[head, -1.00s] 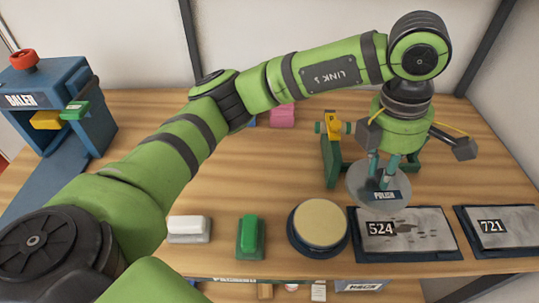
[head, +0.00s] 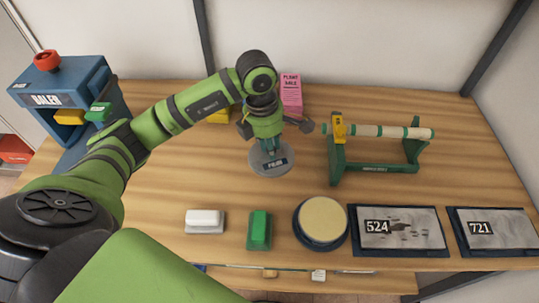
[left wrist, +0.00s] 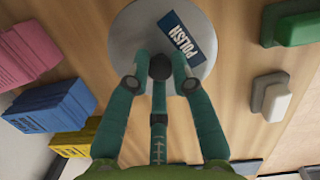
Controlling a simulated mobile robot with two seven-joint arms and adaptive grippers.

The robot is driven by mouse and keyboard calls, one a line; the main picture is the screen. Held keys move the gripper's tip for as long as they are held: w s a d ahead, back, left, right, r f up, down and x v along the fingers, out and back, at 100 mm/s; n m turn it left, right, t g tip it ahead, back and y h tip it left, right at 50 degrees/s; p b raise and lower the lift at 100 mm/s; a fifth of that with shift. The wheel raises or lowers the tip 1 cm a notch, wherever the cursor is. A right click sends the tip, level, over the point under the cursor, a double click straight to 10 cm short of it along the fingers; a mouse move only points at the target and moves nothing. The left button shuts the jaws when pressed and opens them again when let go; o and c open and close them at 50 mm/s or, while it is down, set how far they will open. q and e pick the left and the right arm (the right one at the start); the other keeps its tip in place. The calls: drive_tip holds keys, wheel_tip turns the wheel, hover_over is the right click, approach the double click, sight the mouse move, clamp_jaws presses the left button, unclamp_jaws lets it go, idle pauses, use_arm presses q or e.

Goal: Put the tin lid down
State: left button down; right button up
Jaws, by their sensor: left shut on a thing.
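The tin lid (head: 258,162) is a grey disc with a dark POLISH label and a dark knob. My left gripper (head: 271,148) is shut on its knob, pointing down over the back middle of the table. The lid also shows in the left wrist view (left wrist: 140,35), where the fingers of my left gripper (left wrist: 160,70) close around the knob. The lid looks level; I cannot tell if it touches the wood. The round open tin (head: 321,222), with a pale yellow fill, stands at the front, right of the lid. My right gripper is not in view.
A white block (head: 205,219) and a green block (head: 259,229) lie along the front edge. Two numbered plates, 524 (head: 398,230) and 721 (head: 492,230), lie right of the tin. A green stand with a rod (head: 380,131) is at right; a pink PLANT SALE stack (head: 291,95) is behind.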

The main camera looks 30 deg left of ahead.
sight(264, 156)
use_arm(q)
wheel_tip(264, 156, down, 4)
drive_tip(key=shift+f+p, duration=0.25)
drive_tip(key=shift+p, duration=0.35)
drive_tip(key=shift+f, duration=0.35)
drive_tip(key=c, duration=1.1)
unclamp_jaws()
drive_tip(key=shift+r, duration=0.2)
drive_tip(key=r+b, duration=0.1)
drive_tip(key=r, duration=0.2)
drive_tip(key=r+b, duration=0.1)
drive_tip(key=r, duration=0.3)
drive_tip(key=a+r+b, duration=0.1)
drive_tip(key=r, duration=0.3)
drive_tip(key=shift+s, duration=0.35)
drive_tip(key=shift+s+a+r, duration=0.1)
drive_tip(key=shift+r, duration=0.35)
